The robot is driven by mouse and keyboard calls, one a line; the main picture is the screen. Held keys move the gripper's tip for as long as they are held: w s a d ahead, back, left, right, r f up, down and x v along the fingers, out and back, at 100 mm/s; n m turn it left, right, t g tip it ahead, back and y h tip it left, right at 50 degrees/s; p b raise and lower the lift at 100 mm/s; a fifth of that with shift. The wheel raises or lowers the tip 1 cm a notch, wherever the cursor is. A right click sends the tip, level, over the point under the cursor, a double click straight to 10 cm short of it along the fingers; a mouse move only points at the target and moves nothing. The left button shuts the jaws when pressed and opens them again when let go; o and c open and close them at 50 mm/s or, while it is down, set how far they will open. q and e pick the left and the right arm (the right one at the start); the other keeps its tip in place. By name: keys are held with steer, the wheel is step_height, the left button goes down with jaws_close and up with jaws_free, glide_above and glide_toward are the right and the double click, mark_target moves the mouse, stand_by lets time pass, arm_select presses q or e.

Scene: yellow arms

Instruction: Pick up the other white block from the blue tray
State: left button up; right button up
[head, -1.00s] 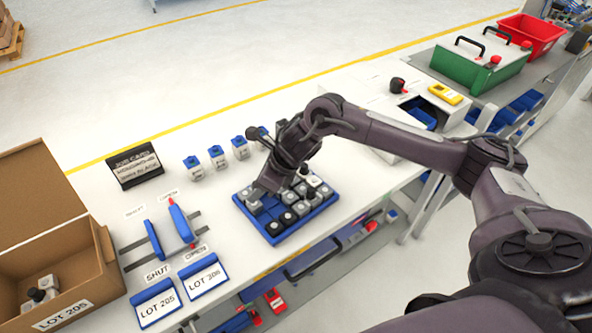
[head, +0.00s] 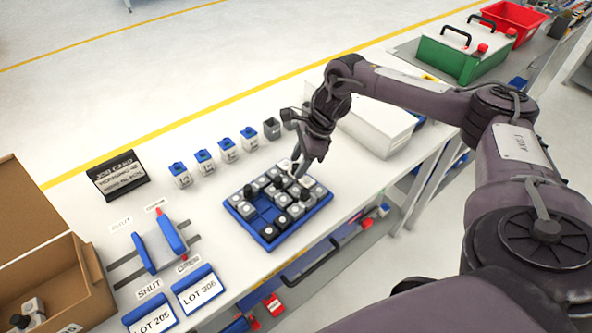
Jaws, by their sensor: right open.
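The blue tray (head: 235,207) lies on the white bench and holds rows of pale grey, white and black blocks. A white block (head: 285,164) shows at its back edge, close to my right gripper. Another pale block (head: 320,190) is at the tray's right end. Some cells on the tray's left side are empty. My right gripper (head: 300,172) is open and points down over the tray's back right part, with its fingers among or just above the blocks there. I cannot tell whether it touches one. The fingers partly hide the blocks behind them. My left gripper is out of view.
Several blue-capped containers (head: 227,150) stand in a row behind the tray. A blue slide fixture (head: 170,238) and lot cards (head: 198,289) lie left of it. A cardboard box (head: 60,290) with a few blocks stands at far left.

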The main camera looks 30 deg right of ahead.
steer(key=shift+a+f, duration=0.25)
steer(key=shift+f, duration=0.3)
jaws_close()
steer(key=shift+r, duration=0.1)
